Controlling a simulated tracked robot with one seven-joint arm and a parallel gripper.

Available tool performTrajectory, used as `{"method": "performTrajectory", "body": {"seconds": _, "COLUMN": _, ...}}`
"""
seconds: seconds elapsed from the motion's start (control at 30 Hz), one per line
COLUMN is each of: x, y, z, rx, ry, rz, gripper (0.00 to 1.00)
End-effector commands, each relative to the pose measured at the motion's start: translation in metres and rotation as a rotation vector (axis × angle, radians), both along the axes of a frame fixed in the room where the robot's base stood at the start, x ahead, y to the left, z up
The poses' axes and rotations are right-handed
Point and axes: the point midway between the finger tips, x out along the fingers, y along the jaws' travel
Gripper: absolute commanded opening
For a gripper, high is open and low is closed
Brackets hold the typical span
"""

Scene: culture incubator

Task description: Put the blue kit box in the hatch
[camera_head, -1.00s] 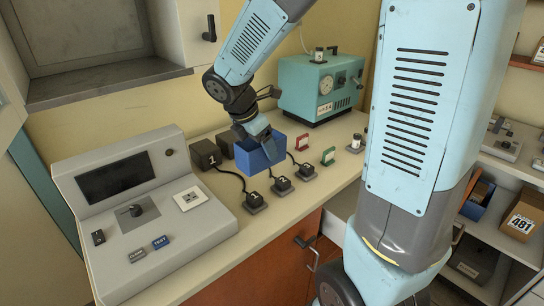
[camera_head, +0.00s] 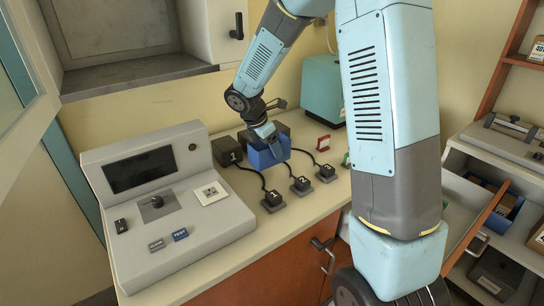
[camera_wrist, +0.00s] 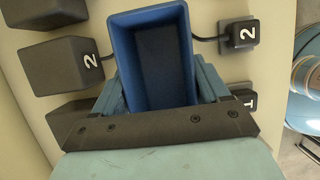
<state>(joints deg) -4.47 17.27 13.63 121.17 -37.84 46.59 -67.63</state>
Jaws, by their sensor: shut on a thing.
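The blue kit box (camera_head: 270,156) is open-topped and looks empty inside in the wrist view (camera_wrist: 151,98). My gripper (camera_head: 262,132) is shut on it, with fingers on both sides of the box in the wrist view (camera_wrist: 155,88). The box is over the back of the counter, beside dark numbered blocks; whether it touches the counter is hard to tell. The hatch (camera_head: 135,76) is a grey recess in the wall at the upper left, above the counter and to the left of my gripper. Its front is open and the visible part of its inside is empty.
A console (camera_head: 165,215) with a dark screen stands on the counter below the hatch. Small numbered plugs (camera_head: 301,185) on cords lie in front of the box. A teal device (camera_head: 322,90) stands behind my arm.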

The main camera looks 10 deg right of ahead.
Motion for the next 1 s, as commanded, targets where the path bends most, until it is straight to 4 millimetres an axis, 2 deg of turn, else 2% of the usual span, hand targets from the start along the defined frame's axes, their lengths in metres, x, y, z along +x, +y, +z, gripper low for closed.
{"method": "performTrajectory", "body": {"seconds": 0.1, "x": 0.009, "y": 0.000, "z": -0.011, "rx": 0.000, "ry": 0.001, "rz": 0.000, "gripper": 0.41}}
{"method": "performTrajectory", "body": {"seconds": 0.37, "x": 0.017, "y": 0.001, "z": -0.021, "rx": 0.000, "ry": 0.001, "rz": 0.000, "gripper": 0.41}}
{"method": "performTrajectory", "body": {"seconds": 0.6, "x": 0.018, "y": 0.001, "z": -0.050, "rx": -0.001, "ry": 0.001, "rz": 0.001, "gripper": 0.41}}
{"method": "performTrajectory", "body": {"seconds": 0.97, "x": 0.018, "y": 0.001, "z": -0.054, "rx": 0.000, "ry": 0.000, "rz": -0.001, "gripper": 0.41}}
{"method": "performTrajectory", "body": {"seconds": 1.0, "x": 0.018, "y": 0.000, "z": -0.054, "rx": 0.000, "ry": 0.000, "rz": -0.001, "gripper": 0.76}}
